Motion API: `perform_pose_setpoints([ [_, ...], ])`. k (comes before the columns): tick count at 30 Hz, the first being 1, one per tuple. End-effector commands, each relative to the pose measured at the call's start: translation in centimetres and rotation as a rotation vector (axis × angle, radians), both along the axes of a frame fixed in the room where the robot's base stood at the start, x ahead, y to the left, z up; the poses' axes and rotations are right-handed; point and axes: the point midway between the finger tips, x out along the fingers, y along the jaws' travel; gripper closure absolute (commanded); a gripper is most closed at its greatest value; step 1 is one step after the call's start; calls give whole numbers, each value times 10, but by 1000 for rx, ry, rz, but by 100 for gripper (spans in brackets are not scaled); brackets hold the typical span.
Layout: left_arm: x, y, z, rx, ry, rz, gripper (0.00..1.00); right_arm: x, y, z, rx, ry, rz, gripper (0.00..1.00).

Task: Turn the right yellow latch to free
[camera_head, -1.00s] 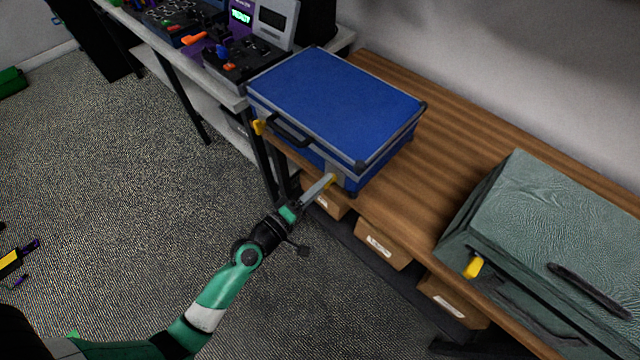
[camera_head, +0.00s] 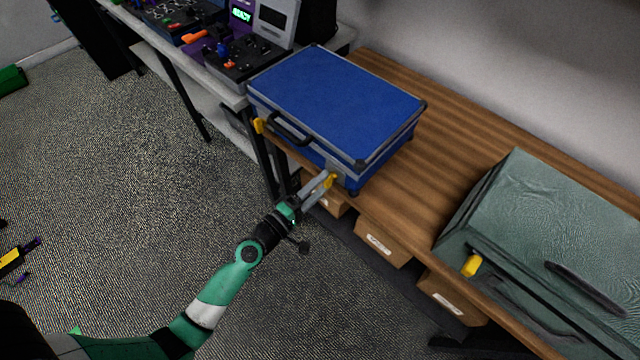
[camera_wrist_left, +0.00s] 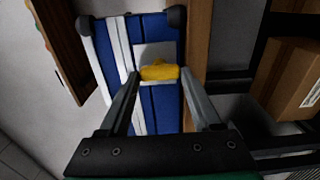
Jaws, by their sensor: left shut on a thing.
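The blue case (camera_head: 335,98) lies closed on the wooden bench. Its right yellow latch (camera_head: 331,181) is on the front face near the right corner, and its left yellow latch (camera_head: 259,126) is at the other end. My left gripper (camera_head: 328,178) is at the right latch. In the left wrist view the latch (camera_wrist_left: 159,72) lies between the fingertips of my left gripper (camera_wrist_left: 158,76), which is shut on it. The latch lies crosswise between the fingers there. My right gripper is not in view.
A grey-green case (camera_head: 560,225) with its own yellow latch (camera_head: 471,265) stands on the bench (camera_head: 425,150) at right. Cardboard boxes (camera_head: 382,242) sit under the bench edge. A table with electronic devices (camera_head: 240,60) stands behind at left.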

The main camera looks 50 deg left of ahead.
Motion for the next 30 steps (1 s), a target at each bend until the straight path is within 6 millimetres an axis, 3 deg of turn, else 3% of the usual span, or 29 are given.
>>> perform_pose_setpoints([
  [1,0,0,0,-4,0,0,31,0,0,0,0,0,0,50],
  [6,0,0,0,-2,0,0,5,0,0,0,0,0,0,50],
  [17,-7,0,-1,0,0,1,5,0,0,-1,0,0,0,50],
  [30,-100,-8,-4,-2,2,4,5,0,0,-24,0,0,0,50],
])
